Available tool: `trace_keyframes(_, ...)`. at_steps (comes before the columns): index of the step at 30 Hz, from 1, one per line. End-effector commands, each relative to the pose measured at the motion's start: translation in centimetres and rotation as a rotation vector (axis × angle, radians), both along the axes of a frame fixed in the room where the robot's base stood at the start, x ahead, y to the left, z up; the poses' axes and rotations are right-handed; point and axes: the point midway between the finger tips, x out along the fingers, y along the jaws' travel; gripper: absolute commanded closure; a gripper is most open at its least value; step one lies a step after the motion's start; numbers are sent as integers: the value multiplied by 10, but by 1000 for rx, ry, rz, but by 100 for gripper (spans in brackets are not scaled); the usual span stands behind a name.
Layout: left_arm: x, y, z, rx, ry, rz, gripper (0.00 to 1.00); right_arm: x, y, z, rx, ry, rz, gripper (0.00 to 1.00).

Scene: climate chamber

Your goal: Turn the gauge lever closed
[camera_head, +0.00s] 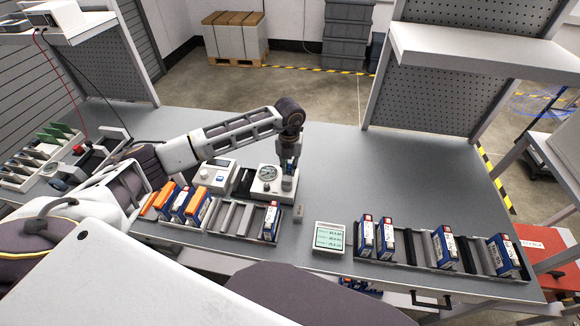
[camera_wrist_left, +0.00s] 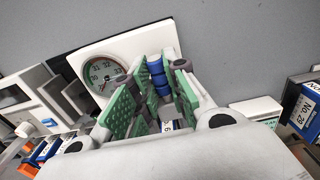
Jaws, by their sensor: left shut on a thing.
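The gauge (camera_head: 267,172) is a round dial on a white housing at the middle of the bench. It also shows in the left wrist view (camera_wrist_left: 103,72), at the upper left. The blue gauge lever (camera_wrist_left: 157,76) stands beside the dial, between the green-padded fingers of my left gripper (camera_wrist_left: 150,98). In the head view my left gripper (camera_head: 288,178) reaches down onto the lever from above, just right of the dial. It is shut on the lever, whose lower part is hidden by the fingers. My right gripper is not in view.
A white device (camera_head: 213,174) stands left of the gauge. A rack (camera_head: 232,217) with blue and orange boxes is in front. A small display (camera_head: 329,238) and another box rack (camera_head: 420,262) lie to the right. The bench (camera_head: 400,170) is clear behind that rack.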

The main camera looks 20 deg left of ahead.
Motion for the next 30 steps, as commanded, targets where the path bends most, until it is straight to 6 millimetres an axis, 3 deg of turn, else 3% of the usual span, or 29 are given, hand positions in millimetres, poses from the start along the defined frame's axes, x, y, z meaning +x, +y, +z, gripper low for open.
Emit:
trace_keyframes(8, 1, 1, 1, -1, -2, 5, 100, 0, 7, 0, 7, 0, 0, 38)
trace_keyframes(9, 1, 1, 1, -1, -2, 5, 79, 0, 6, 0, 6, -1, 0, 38)
trace_keyframes(13, 1, 1, 1, 0, -1, 4, 63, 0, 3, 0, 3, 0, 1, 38)
trace_keyframes(20, 0, 0, 0, 0, 0, 2, 63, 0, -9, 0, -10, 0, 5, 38)
trace_keyframes(30, 1, 0, 11, -1, -2, 1, 63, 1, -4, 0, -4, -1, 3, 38)
